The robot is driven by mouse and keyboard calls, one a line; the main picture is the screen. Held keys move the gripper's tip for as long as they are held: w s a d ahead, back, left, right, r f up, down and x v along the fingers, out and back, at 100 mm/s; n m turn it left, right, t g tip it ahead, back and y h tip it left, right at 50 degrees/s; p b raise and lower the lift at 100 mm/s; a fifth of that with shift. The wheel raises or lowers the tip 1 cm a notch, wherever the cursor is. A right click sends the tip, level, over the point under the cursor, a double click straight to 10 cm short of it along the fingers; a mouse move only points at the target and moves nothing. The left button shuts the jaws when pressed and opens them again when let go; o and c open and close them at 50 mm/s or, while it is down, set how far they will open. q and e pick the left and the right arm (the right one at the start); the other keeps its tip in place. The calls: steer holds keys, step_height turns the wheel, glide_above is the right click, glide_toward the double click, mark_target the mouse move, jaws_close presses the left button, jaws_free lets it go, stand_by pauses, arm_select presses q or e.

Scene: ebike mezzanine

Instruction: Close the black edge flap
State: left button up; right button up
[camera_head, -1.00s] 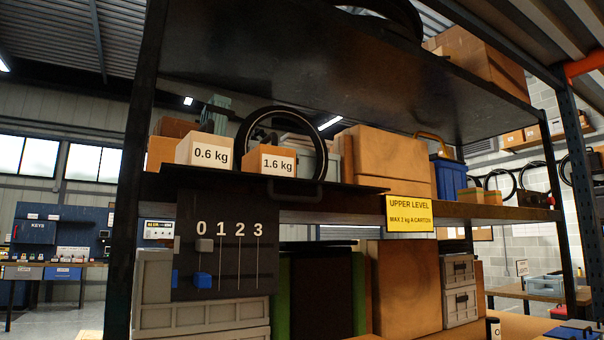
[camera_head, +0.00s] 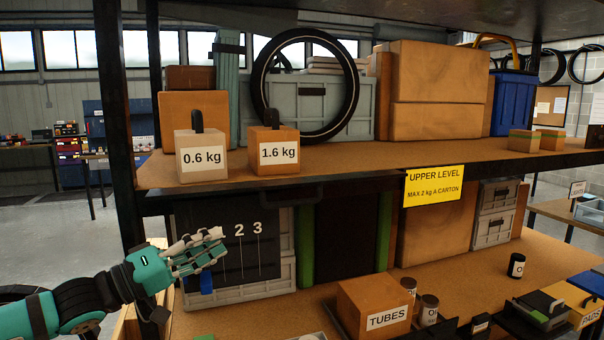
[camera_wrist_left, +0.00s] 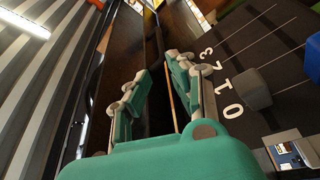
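The black edge flap (camera_head: 240,193) shows as a dark strip along the front edge of the upper shelf, with a dark handle (camera_head: 292,197) on it. Its exact angle is hard to tell. My left gripper (camera_head: 218,243) is in front of the black board marked with numbers, below the shelf edge and apart from the handle. It covers the board's left digits. In the left wrist view its two fingers (camera_wrist_left: 158,82) are spread with nothing between them; dark shelf or flap surfaces lie beyond. My right gripper is not in view.
The 0.6 kg carton (camera_head: 202,157) and 1.6 kg carton (camera_head: 274,150) stand near the shelf's front edge, a tyre (camera_head: 257,88) behind. A yellow sign (camera_head: 434,187) hangs right of the flap. The numbered board (camera_head: 262,222) hangs below. A TUBES carton (camera_head: 375,305) stands on the lower surface.

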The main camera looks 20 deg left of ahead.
mark_target(285, 203)
arm_select(q)
steer(key=p+x, duration=0.2)
steer(key=x, duration=0.6)
steer(key=p+x, duration=0.3)
steer(key=x, duration=0.6)
steer(key=shift+w+a+r, duration=0.15)
steer(key=shift+w+a, duration=0.05)
steer(key=shift+w, duration=0.05)
steer(key=shift+c, duration=0.3)
jaws_close()
